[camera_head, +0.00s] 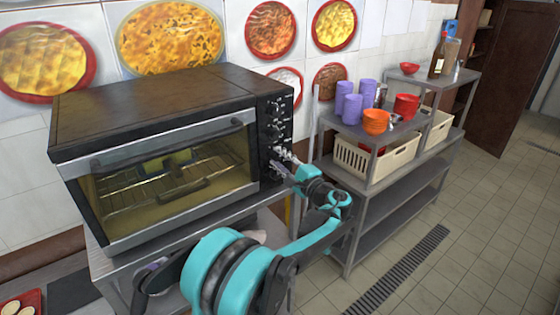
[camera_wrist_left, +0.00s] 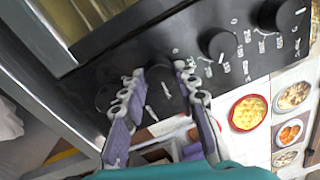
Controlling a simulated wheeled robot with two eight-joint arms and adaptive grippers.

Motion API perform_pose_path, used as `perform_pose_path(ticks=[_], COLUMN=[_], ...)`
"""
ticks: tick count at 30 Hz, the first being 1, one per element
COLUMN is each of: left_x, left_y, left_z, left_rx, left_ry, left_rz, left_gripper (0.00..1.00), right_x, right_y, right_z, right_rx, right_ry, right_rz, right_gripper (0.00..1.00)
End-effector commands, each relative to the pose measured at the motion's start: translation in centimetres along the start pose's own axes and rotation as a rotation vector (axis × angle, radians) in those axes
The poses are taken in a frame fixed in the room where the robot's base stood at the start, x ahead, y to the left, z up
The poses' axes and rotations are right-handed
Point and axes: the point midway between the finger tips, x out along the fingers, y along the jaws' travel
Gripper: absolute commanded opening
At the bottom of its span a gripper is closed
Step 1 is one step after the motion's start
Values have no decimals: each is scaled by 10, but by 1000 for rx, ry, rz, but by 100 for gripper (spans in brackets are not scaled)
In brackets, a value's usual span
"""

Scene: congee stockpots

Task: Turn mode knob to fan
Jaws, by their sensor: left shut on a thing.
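The oven (camera_head: 150,150) stands on a metal table, with its black control panel (camera_head: 276,125) and a column of knobs on the right side. My left gripper (camera_head: 283,165) is at the lower part of this panel. In the left wrist view, my left gripper (camera_wrist_left: 158,73) has its two jointed fingers on either side of a round black knob (camera_wrist_left: 160,92) and is shut on it. The fingers partly hide the knob. I cannot tell from its markings which setting it points to. Two other black knobs, the middle one (camera_wrist_left: 217,43) and the far one (camera_wrist_left: 289,14), are clear of the fingers. My right gripper is not in view.
A metal shelf unit (camera_head: 385,222) stands right of the oven, close to my left arm, holding purple cups (camera_head: 352,108), orange bowls (camera_head: 376,122) and a cream basket (camera_head: 352,158). The oven door is closed. The tiled floor (camera_head: 470,250) at the right is clear.

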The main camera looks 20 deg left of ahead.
Motion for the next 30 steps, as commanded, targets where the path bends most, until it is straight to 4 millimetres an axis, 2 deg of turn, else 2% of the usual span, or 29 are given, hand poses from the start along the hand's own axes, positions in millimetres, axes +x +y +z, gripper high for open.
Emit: perform_pose_path(ticks=[9,24,25,27,30], left_x=[0,0,0,0,0], left_y=[1,1,1,1,1], left_z=[0,0,0,0,0], left_rx=[104,121,121,121,121], left_ry=[7,8,8,8,7], left_rz=[0,0,0,0,0], left_gripper=[1,1,35,51,51], right_x=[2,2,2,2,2], right_y=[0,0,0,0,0], right_z=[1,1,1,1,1], right_rx=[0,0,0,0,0], right_ry=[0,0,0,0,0], right_rz=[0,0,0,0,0], right_gripper=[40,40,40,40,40])
